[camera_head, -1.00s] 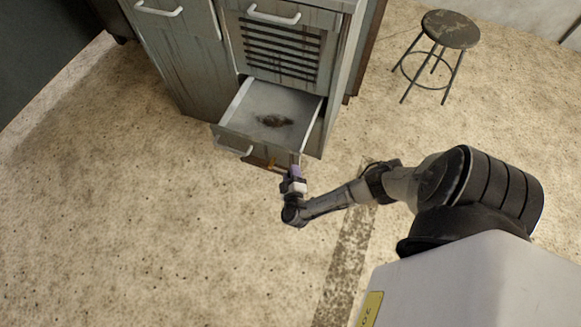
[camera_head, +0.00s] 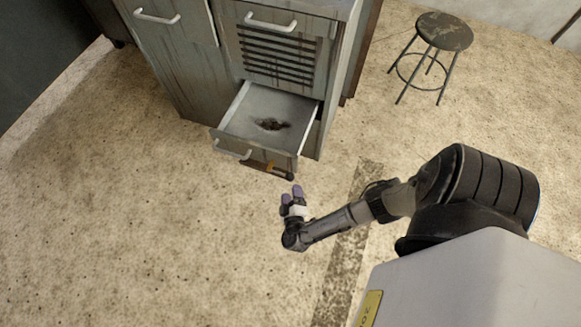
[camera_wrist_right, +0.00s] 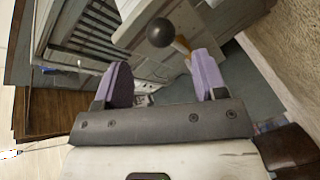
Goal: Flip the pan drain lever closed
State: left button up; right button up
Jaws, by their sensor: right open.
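The drain lever shows in the head view as a short brass-orange bar (camera_head: 278,170) with a dark ball knob (camera_head: 290,177), at the lower right of the pulled-out pan's front. It points right and slightly down in the picture. In the wrist view, the black knob (camera_wrist_right: 160,32) and part of the yellow shaft (camera_wrist_right: 181,45) show beyond the fingers. My right gripper (camera_head: 291,193) is open and empty, with its purple fingertips a little short of the knob, apart from it. Its spread fingers show in the wrist view (camera_wrist_right: 162,70). My left gripper is out of view.
The pan (camera_head: 240,125) stands out like a drawer from the grey cabinet (camera_head: 185,80), with a dark stain inside. A round stool (camera_head: 444,32) stands at the upper right. The floor (camera_head: 130,230) before the cabinet is clear.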

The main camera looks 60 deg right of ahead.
jog(key=p+v, duration=0.1)
jog(key=v, duration=0.5)
jog(key=shift+r, duration=0.1)
dwell(0.6)
